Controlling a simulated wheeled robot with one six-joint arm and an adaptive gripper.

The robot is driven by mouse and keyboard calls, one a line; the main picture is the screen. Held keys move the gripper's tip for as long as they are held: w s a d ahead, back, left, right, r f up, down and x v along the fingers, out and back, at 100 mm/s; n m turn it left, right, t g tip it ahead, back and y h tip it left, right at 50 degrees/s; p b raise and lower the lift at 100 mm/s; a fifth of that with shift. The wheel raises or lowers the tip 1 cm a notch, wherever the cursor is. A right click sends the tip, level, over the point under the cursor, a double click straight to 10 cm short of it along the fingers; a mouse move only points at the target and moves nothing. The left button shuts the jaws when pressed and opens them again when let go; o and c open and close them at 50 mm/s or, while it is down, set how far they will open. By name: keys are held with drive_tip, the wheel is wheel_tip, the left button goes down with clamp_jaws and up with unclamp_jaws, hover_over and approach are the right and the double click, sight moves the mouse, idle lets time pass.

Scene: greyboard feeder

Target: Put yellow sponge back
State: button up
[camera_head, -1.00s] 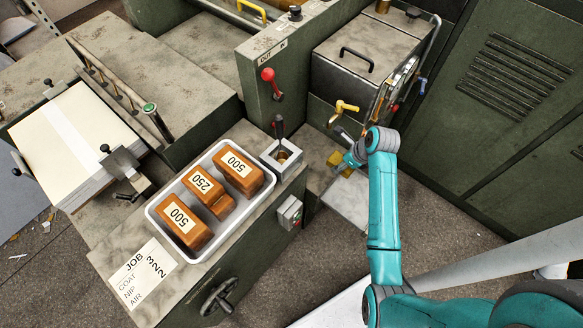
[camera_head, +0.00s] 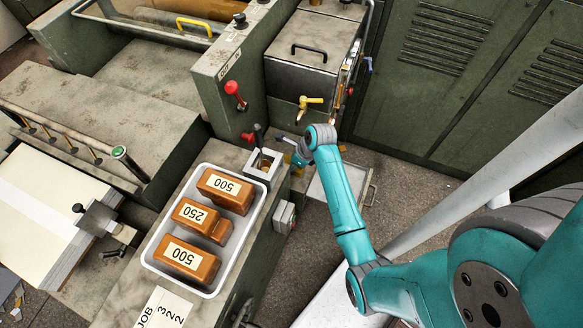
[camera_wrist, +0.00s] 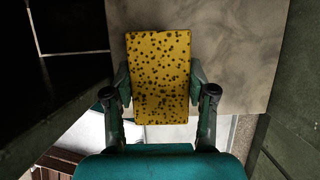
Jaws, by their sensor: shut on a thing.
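The yellow sponge (camera_wrist: 160,75), speckled with dark holes, is between the fingers of my gripper (camera_wrist: 161,95) in the wrist view. My gripper is shut on its sides, and the sponge's far end sticks out past the fingertips. A pale mottled surface lies behind the sponge in that view; I cannot tell whether they touch. In the head view my gripper (camera_head: 298,158) is beside the small square metal holder (camera_head: 264,165), just to its right. The sponge is hidden or too small to make out there.
A white tray (camera_head: 152,258) with three orange-brown labelled blocks stands left of the holder. A grey machine box with a yellow tap (camera_head: 308,102) stands behind my gripper. A pale open panel (camera_head: 335,190) lies to the right.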

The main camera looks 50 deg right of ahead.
drive_tip(key=shift+f, duration=1.4)
drive_tip(key=shift+f, duration=0.15)
drive_tip(key=o, duration=1.2)
drive_tip(key=v, duration=1.2)
